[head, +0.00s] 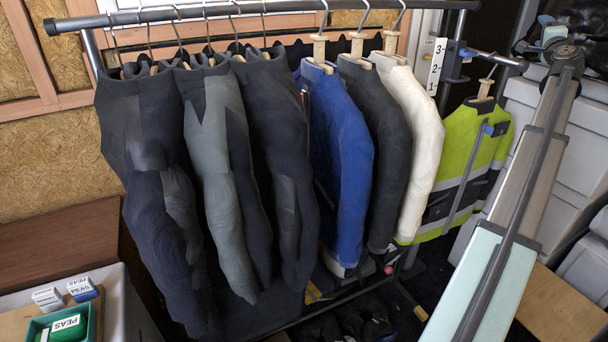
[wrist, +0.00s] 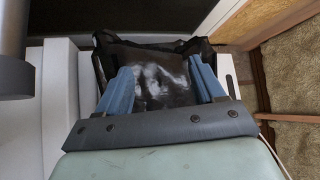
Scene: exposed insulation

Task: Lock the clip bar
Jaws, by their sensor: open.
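My gripper (wrist: 160,66) shows in the wrist view with two blue fingers spread apart and nothing clearly held between them. A shiny black bag-like thing (wrist: 160,82) lies behind the fingers; I cannot tell whether they touch it. In the head view my arm rises along the right side, and the fingers are not clear. No part is plainly marked as the clip bar. A grey bar with a blue clip end (head: 470,178) slants across the yellow-green jacket (head: 459,152). A short rail with clamp fittings (head: 487,56) sits by a white 3-2-1 tag (head: 437,62).
A clothes rack rail (head: 250,10) holds several dark and grey trousers, a blue jacket (head: 340,140), a dark jacket and a white jacket (head: 418,115). Pale cases (head: 560,150) stand behind my arm.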

